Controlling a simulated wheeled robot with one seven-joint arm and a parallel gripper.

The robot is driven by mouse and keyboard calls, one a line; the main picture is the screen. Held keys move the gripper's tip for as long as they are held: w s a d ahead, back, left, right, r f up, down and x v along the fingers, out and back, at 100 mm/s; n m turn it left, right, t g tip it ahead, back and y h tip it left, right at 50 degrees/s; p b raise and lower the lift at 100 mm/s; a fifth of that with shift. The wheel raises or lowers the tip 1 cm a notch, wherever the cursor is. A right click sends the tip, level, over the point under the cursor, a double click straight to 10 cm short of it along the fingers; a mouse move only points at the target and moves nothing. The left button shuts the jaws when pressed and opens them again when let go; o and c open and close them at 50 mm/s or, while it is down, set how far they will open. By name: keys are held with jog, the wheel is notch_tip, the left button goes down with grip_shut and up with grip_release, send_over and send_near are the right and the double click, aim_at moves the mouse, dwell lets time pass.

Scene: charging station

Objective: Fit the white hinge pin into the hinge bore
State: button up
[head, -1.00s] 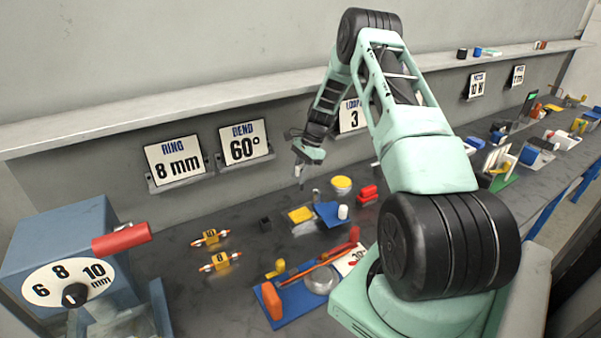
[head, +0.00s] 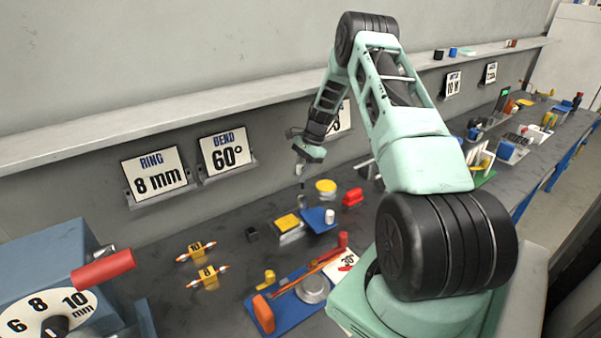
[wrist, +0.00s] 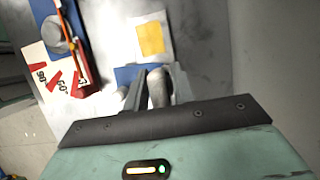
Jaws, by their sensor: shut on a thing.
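My gripper (head: 300,172) hangs at the end of the bent arm, above the back of the workbench. In the wrist view its fingers (wrist: 158,92) are shut on a pale, rounded piece (wrist: 158,86), which I take to be the white hinge pin. In the head view, a block with a yellow pad (head: 287,221) and a blue plate (head: 318,222) stands below. A small pale grey upright cylinder (head: 301,202) at its back corner lies just below my gripper; it may be the hinge bore, but its opening is not visible. A white cylinder (head: 330,216) stands by the blue plate.
A blue board with an orange lever (head: 318,262) and angle card (head: 345,266) is in front. A yellow round piece (head: 326,186) and a red block (head: 353,197) stand behind. A black cube (head: 252,234) sits left. Sign boards (head: 225,150) line the wall.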

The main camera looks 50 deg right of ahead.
aim_at(303, 188)
jog(key=shift+d, duration=0.1)
jog(key=shift+f+b, duration=3)
jog(key=shift+f, duration=1.85)
jog(key=o, duration=1.1)
jog(key=shift+c, duration=0.2)
jog(key=b+v, duration=0.2)
jog(key=v, duration=0.5)
jog(key=shift+r, duration=0.2)
